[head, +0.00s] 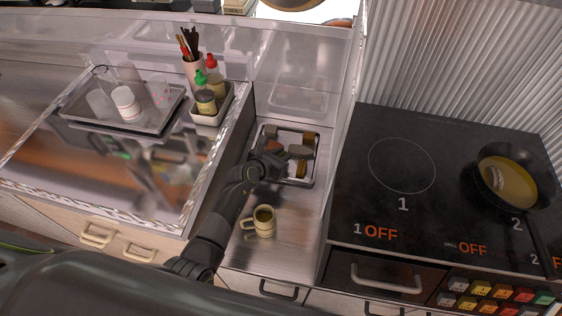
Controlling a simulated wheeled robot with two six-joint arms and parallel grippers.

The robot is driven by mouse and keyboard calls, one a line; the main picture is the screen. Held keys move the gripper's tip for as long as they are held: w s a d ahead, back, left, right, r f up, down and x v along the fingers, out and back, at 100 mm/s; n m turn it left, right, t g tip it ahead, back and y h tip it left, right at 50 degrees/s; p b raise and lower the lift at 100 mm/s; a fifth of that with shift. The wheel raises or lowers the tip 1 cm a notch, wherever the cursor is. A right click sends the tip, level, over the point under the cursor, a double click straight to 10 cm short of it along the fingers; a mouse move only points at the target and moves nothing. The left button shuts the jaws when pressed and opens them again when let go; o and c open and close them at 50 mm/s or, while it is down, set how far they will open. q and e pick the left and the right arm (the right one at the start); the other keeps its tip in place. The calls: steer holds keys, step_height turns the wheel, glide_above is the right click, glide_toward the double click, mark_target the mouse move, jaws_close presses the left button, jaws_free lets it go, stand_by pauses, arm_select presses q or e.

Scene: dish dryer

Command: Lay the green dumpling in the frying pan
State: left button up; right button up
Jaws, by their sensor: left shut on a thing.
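A metal tray (315,172) in the middle of the counter holds several small brownish lumps that look like dumplings, one of them (302,168) on its right side. I cannot pick out a clearly green one. My left gripper (284,160) is over the tray, shut on a small piece that looks like a dumpling; the fingers mostly hide it and its colour is unclear. The black frying pan (527,163) sits on the right of the hob, with yellowish oil and one pale elongated piece at its left side. My right gripper is not in view.
A beige mug (265,228) stands on the counter in front of the tray, close to my left forearm. The black hob (395,205) lies to the right, bare between tray and pan. Bottles in a white caddy (216,117) stand left, behind the arm.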

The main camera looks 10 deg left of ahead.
arm_select(q)
steer(key=shift+f, duration=1.15)
steer(key=shift+f, duration=0.25)
steer(key=o, duration=0.9)
steer(key=shift+r, duration=0.1)
steer(key=shift+o, duration=0.2)
